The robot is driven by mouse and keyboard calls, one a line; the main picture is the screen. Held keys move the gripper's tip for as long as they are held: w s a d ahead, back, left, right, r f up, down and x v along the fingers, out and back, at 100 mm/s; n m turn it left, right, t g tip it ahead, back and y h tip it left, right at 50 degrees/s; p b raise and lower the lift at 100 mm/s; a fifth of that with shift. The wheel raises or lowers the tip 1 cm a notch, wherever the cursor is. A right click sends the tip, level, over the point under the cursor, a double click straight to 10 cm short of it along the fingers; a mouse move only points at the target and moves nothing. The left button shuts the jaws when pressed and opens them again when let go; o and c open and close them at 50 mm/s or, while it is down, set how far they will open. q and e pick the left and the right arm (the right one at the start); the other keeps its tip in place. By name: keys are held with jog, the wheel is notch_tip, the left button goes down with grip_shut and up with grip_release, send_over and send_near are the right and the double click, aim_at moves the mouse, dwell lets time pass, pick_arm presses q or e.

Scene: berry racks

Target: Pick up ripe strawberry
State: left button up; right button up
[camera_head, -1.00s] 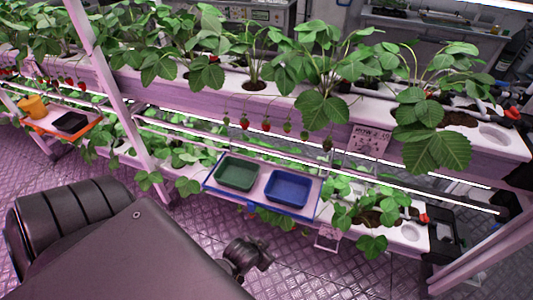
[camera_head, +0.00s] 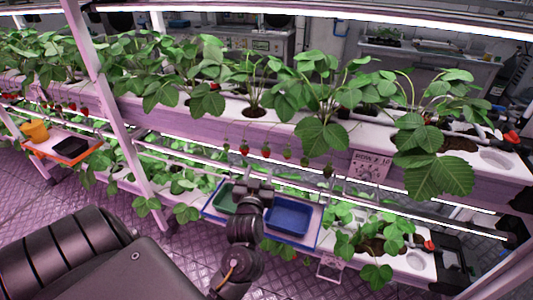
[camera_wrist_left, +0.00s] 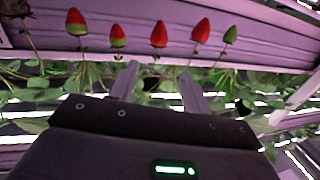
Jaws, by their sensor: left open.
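Several strawberries hang in a row along the front of the upper planter. In the head view a red one (camera_head: 244,149) and another red one (camera_head: 266,151) hang at the row's left, with greener ones (camera_head: 304,160) to the right. My right gripper is out of view.
A shelf (camera_head: 311,240) below holds a green bin (camera_head: 224,199), partly hidden by my arm, and a blue bin (camera_head: 288,217). A slanted rack post (camera_head: 119,130) stands to the left. Leaves (camera_head: 437,175) hang over the planter at the right.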

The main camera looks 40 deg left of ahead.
aim_at(265, 152)
pick_arm(q)
jog(key=x, duration=0.3)
jog(key=p+x, duration=0.1)
jog(key=x, duration=0.5)
jog(key=shift+w+d+r+p, duration=0.2)
jog(key=shift+w+r+p, duration=0.05)
jog(key=shift+r+p, duration=0.1)
jog(key=shift+w+a+f, duration=0.1)
jog(key=shift+w+a, duration=0.2)
jog(key=shift+w, duration=0.15)
jog(key=c, duration=0.7)
